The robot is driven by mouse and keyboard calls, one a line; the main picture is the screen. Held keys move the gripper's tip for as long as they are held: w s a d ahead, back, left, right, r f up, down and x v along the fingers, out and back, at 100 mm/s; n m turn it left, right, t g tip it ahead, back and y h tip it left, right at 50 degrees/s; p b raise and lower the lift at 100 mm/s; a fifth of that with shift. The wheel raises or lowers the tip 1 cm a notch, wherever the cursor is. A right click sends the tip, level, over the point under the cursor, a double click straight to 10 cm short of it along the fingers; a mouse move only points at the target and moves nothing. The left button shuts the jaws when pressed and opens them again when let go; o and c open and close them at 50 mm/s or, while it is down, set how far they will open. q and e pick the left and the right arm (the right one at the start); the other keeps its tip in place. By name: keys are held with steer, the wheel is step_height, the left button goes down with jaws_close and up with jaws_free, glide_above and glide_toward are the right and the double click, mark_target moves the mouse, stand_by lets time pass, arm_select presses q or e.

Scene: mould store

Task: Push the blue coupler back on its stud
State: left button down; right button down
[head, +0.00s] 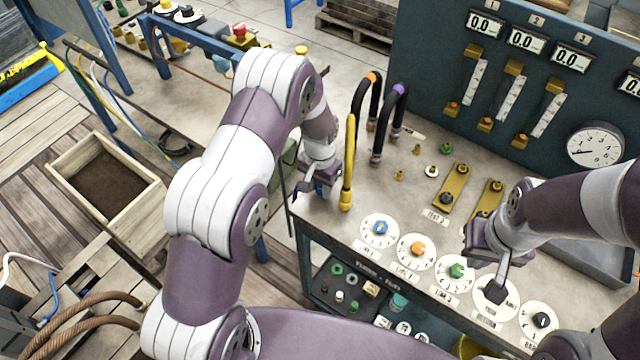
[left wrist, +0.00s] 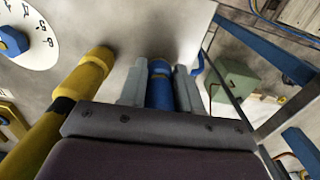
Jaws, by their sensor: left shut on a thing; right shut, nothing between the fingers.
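The blue coupler (left wrist: 159,92) sits between the two grey fingers of my left gripper (left wrist: 159,88), which is shut on it. A narrow yellowish band crosses the coupler. In the head view my left gripper (head: 318,188) is low at the bench's left end, beside the yellow pipe; the coupler is mostly hidden there. I cannot make out the stud, nor whether the coupler is seated on it. My right gripper (head: 494,289) is shut and empty over the fourth dial along the bench front.
A yellow pipe (head: 348,165) stands just right of my left gripper; it also shows in the left wrist view (left wrist: 62,110). Orange-banded (head: 371,78) and purple-banded (head: 399,90) hoses stand behind. Dials, including the blue-knobbed one (head: 380,229), line the front. The gauge panel (head: 430,50) bounds the back.

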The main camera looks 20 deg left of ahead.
arm_select(q)
steer(key=c, duration=0.7)
jaws_free()
step_height(320, 180, up, 13)
steer(key=shift+f+b, duration=0.2)
steer(key=shift+b, duration=0.8)
steer(key=s+a+n, duration=0.1)
steer(key=s, duration=0.5)
steer(key=s+a+r+n+t, duration=0.1)
steer(key=s, duration=0.5)
steer(key=s+a+r+n, duration=0.1)
steer(key=s+a, duration=0.1)
steer(key=s, duration=0.4)
steer(key=shift+s+r, duration=0.2)
steer(key=shift+s, duration=0.2)
